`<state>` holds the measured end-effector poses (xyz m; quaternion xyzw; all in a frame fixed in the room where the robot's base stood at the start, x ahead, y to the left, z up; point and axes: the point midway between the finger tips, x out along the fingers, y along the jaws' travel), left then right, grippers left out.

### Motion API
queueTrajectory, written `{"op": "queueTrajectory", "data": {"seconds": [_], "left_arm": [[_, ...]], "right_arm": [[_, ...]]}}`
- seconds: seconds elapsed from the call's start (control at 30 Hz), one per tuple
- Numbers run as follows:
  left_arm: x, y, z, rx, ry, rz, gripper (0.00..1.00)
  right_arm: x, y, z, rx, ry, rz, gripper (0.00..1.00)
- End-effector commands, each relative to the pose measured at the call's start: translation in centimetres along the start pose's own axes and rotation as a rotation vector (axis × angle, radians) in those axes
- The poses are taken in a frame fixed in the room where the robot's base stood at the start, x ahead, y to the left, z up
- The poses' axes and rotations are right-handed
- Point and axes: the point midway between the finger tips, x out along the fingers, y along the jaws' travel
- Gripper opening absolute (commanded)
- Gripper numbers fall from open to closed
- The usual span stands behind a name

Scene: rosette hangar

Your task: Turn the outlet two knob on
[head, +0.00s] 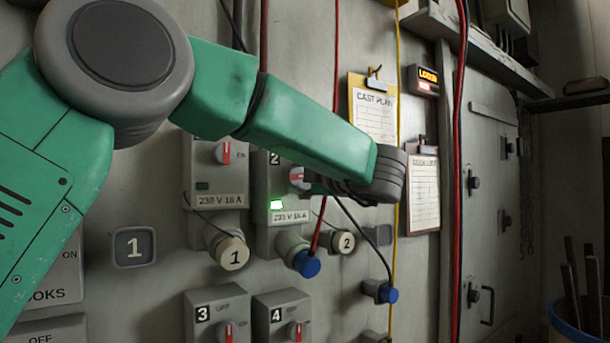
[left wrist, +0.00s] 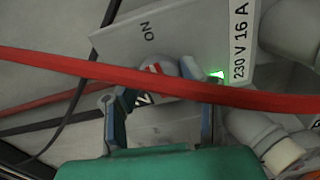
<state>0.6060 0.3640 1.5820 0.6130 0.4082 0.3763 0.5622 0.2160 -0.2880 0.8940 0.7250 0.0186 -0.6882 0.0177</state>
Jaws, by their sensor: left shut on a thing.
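The outlet two box (head: 268,228) is grey, marked 2 and 230 V 16 A, and its green lamp (head: 277,205) is lit. Its knob (head: 296,175), grey with a red mark, is partly hidden by my left gripper (head: 308,183). In the left wrist view the knob (left wrist: 157,68) lies between the two fingers of my left gripper (left wrist: 162,95), which is shut on it. The word ON is printed on the box face above the knob there. A red cable crosses in front and hides part of the knob, so its exact angle is unclear. My right gripper is out of view.
Outlet one (head: 213,165) stands close on the left, with outlets three (head: 217,312) and four (head: 282,309) below. A blue plug (head: 307,264) sits under outlet two. Cables hang nearby, including a red one (left wrist: 110,72). Clipboards (head: 374,112) hang to the right.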

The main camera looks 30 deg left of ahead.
Motion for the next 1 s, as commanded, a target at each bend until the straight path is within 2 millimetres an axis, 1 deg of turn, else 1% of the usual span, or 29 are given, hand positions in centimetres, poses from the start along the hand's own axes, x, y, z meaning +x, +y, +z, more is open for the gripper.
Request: {"op": "queueTrajectory", "data": {"seconds": [0.03, 0.3, 0.83, 0.87, 0.9, 1.0], "left_arm": [[0.33, -0.38, -0.13, 0.029, 0.007, -0.008, 0.07], [0.34, -0.30, -0.17, 0.114, 0.007, -0.007, 0.07], [0.34, -0.11, -0.21, 0.131, 0.007, -0.004, 0.07], [0.35, -0.10, -0.22, 0.131, 0.007, -0.004, 0.46], [0.34, -0.09, -0.21, 0.131, 0.006, -0.003, 0.56], [0.20, -0.01, -0.19, 0.130, 0.005, -0.002, 0.56]], "right_arm": [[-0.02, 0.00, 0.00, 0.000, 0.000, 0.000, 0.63], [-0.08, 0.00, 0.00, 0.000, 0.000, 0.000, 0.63], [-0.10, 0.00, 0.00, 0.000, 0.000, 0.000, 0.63], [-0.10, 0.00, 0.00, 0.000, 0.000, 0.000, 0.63], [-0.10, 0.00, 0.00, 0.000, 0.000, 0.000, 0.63], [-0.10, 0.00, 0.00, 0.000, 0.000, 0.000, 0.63]]}}
